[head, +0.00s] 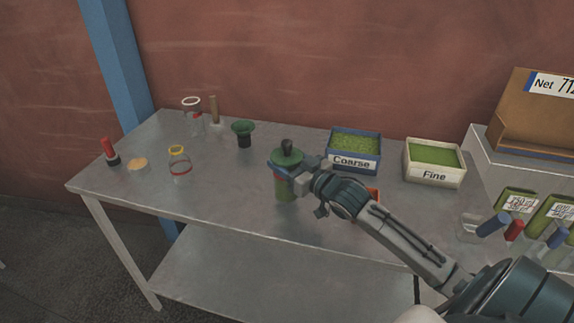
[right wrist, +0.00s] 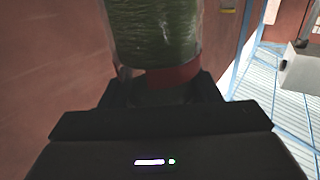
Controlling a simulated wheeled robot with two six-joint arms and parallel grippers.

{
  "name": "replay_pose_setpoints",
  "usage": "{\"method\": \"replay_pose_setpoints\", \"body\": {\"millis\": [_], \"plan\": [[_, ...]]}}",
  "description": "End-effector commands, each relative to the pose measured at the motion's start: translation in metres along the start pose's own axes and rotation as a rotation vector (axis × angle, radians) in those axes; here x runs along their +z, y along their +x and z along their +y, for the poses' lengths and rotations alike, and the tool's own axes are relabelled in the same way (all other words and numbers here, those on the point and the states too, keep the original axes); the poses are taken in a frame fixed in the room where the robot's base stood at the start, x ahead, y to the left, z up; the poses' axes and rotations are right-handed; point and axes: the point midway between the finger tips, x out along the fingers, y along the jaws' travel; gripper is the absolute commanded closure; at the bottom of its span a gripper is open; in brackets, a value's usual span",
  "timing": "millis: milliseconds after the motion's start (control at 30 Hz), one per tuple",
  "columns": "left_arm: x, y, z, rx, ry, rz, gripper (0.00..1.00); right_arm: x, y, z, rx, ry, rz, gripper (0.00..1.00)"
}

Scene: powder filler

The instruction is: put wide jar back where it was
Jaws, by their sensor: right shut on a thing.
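A jar (head: 285,188) filled with green powder stands near the front middle of the table in the head view. A green disc-like top (head: 285,158) with a dark knob sits over it. My right gripper (head: 296,180) is shut on this jar from the right. In the right wrist view the clear jar (right wrist: 155,35) shows green filling and a red band (right wrist: 172,75) between the fingers (right wrist: 160,92). Whether its base touches the table I cannot tell. My left gripper is not in view.
At the left stand a white-rimmed clear jar (head: 194,122), a yellow-rimmed jar (head: 179,163), a red-topped item (head: 109,151) and a tan disc (head: 138,165). A dark green funnel (head: 243,131) stands behind. The Coarse bin (head: 353,165) and Fine bin (head: 434,178) stand right. The front left table is clear.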

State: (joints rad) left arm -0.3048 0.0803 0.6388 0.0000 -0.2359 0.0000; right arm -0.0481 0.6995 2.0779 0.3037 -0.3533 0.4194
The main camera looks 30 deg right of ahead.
Motion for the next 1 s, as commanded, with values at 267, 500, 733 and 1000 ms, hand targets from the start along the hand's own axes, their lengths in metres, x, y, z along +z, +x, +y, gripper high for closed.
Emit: {"method": "replay_pose_setpoints", "body": {"millis": [267, 500, 733, 1000], "plan": [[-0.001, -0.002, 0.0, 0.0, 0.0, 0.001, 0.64, 0.017, -0.001, 0.0, 0.0, -0.001, 0.002, 0.65], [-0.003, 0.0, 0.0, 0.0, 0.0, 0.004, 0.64, 0.02, -0.001, -0.001, 0.0, 0.0, 0.001, 0.65], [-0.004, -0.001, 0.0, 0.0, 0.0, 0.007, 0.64, 0.019, -0.001, 0.0, 0.0, 0.0, 0.0, 0.22], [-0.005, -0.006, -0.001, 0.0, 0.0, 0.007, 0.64, 0.015, -0.001, 0.0, 0.001, -0.001, 0.0, 0.22]]}}
